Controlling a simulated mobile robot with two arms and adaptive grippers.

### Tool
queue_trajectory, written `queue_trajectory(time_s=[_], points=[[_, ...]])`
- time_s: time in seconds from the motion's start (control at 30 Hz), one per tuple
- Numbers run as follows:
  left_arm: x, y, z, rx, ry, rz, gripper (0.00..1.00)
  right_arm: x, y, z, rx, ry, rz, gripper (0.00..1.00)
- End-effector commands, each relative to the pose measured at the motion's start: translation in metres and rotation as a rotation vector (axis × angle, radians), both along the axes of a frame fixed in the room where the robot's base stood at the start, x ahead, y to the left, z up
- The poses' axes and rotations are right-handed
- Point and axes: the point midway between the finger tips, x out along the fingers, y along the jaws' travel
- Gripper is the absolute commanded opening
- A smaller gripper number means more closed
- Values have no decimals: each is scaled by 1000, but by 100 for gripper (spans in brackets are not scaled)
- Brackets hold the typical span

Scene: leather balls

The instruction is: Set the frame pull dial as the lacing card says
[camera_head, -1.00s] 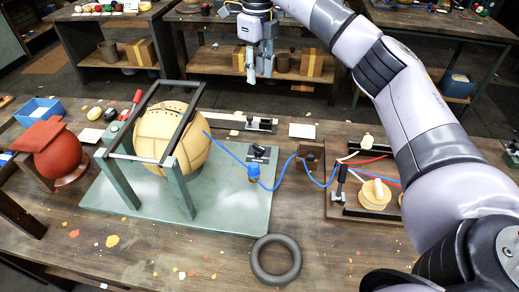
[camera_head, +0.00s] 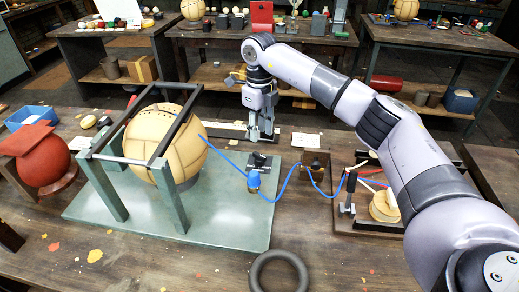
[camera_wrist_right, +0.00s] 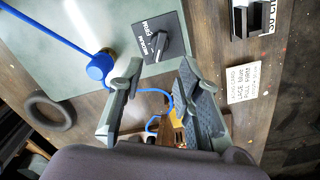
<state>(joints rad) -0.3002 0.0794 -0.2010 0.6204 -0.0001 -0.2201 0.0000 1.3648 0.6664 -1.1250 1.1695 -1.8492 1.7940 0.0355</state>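The frame pull dial is a small black plate with a raised dark knob (camera_head: 259,160) on the green base, in front of my right gripper. In the right wrist view the dial plate (camera_wrist_right: 142,48) carries white lettering, partly legible, and its knob (camera_wrist_right: 160,46) lies just beyond my fingers. The lacing card (camera_head: 306,140) lies flat on the bench to the right. In the right wrist view the card (camera_wrist_right: 250,84) seems to read "LACE blue" and "PULL FIRM". My right gripper (camera_head: 262,138) points down, open and empty, above the bench behind the dial; its fingers (camera_wrist_right: 160,95) are apart. My left gripper is not in view.
A tan leather ball (camera_head: 150,140) sits under the dark frame on the green base (camera_head: 225,225). A blue cord (camera_head: 280,190) runs from it past a blue-topped peg (camera_head: 253,180) to the right board. A black ring (camera_head: 278,272) lies in front.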

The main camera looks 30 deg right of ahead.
Motion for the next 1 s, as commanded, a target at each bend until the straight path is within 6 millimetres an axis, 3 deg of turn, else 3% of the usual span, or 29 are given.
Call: queue_trajectory(time_s=[0.2, 0.4, 0.83, 1.0], points=[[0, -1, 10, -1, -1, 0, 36, -1, 0, -45, -1, 4, 0, 32], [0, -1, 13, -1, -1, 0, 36, 0, 0, -73, 0, 2, 0, 32], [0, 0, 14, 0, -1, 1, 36, 0, 0, -84, -1, 0, 1, 32], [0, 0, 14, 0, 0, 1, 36, 0, 0, -84, 0, 0, 1, 20]])
